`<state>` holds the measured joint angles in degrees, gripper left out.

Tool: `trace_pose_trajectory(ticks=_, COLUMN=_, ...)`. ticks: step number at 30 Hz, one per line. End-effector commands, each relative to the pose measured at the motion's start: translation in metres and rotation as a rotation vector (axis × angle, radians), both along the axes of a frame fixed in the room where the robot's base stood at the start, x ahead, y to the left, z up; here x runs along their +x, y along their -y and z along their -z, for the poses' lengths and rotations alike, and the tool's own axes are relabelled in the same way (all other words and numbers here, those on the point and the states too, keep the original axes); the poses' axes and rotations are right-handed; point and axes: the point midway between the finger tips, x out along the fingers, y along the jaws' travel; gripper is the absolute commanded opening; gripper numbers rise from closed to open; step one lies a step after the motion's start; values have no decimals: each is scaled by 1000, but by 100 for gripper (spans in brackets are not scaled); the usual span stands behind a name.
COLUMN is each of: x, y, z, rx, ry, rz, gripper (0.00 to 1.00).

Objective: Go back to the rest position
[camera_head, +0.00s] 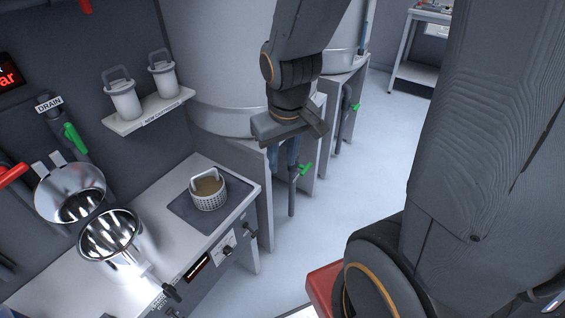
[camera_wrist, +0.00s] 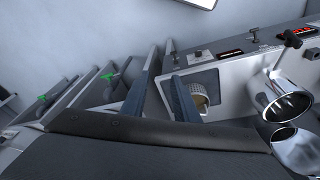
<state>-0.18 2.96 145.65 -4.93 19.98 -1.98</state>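My gripper (camera_head: 283,160) hangs in the air at the end of my arm, to the right of and above the work counter. In the wrist view its two blue-grey fingers (camera_wrist: 166,66) are spread apart with nothing between them. A white perforated basket (camera_head: 208,200) with a loop handle and brownish contents stands upright on a dark square pad (camera_head: 189,213) on the counter. My gripper is apart from it. The basket also shows in the wrist view (camera_wrist: 200,92), beyond the fingers and partly hidden by one.
A shiny metal funnel or cup (camera_head: 110,238) and a metal bowl (camera_head: 72,190) are at the counter's left. A wall shelf (camera_head: 148,112) labelled "new cartridge" holds two white canisters (camera_head: 124,98). Large pale tanks (camera_head: 215,60) stand behind my gripper. A green-handled valve (camera_head: 305,169) is close by. Open floor (camera_head: 345,190) lies right.

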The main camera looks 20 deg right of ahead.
Motion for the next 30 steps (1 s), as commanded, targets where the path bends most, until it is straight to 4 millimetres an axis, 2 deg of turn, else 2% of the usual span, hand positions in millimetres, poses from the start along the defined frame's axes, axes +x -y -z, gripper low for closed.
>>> trace_pose_trajectory(ticks=3, x=-17, y=-6, z=-4, rx=44, ry=-37, rz=97, gripper=28)
trace_pose_trajectory(ticks=6, x=-22, y=-7, z=-4, rx=54, ry=-47, rz=121, gripper=28)
trace_pose_trajectory(ticks=14, x=-21, y=-7, z=-2, rx=53, ry=-47, rz=118, gripper=28)
trace_pose_trajectory(ticks=21, x=-20, y=-7, z=24, rx=50, ry=-72, rz=114, gripper=28)
trace_pose_trajectory(ticks=30, x=-20, y=-7, z=22, rx=50, ry=-73, rz=114, gripper=28)
